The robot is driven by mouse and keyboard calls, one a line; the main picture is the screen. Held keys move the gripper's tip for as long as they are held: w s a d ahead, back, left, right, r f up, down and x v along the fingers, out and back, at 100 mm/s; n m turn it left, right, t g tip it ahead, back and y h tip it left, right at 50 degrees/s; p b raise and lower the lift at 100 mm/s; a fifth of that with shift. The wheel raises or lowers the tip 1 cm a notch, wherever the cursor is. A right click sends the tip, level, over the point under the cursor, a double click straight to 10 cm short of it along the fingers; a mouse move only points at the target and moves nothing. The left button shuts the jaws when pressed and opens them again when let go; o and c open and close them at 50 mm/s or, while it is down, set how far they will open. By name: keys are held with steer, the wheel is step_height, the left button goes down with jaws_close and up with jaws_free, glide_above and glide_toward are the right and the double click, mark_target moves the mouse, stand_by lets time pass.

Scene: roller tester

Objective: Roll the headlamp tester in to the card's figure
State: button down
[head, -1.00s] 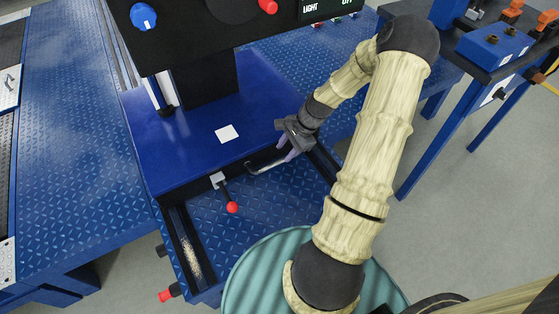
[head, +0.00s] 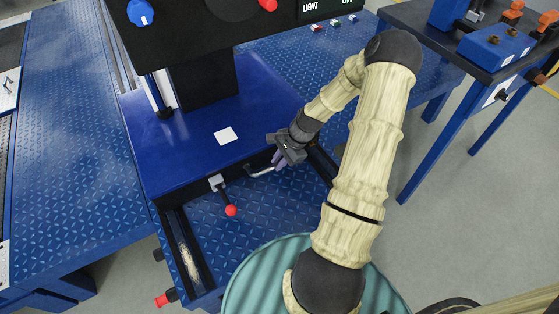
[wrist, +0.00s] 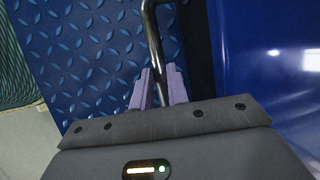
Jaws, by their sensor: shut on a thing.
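The headlamp tester's blue base (head: 180,160) carries a black column (head: 205,85) and a black head (head: 190,35), cut off by the top edge. My gripper (head: 279,160) is at the handle's right end. In the wrist view the lavender fingers of my gripper (wrist: 159,88) are shut on the handle (wrist: 152,35), one on each side of the bar.
Blue tread plate (head: 85,150) lies left of the tester. A rail slot (head: 188,255) and a red-tipped knob (head: 165,299) are at the front left. A blue-legged table (head: 440,45) stands at the right. Grey floor (head: 450,240) is clear at the lower right.

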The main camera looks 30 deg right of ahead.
steer(key=shift+s+r+p, duration=0.1)
steer(key=shift+s+p, duration=0.05)
steer(key=shift+p, duration=0.75)
steer(key=shift+s+d+f, duration=0.2)
steer(key=shift+s, duration=0.05)
steer(key=c, duration=1.4)
jaws_free()
steer(key=shift+o, duration=0.2)
steer(key=shift+a, duration=0.2)
steer(key=p+v, duration=0.5)
steer(key=v, duration=1.2)
steer(key=shift+r+p, duration=0.25)
steer(key=shift+p, duration=0.05)
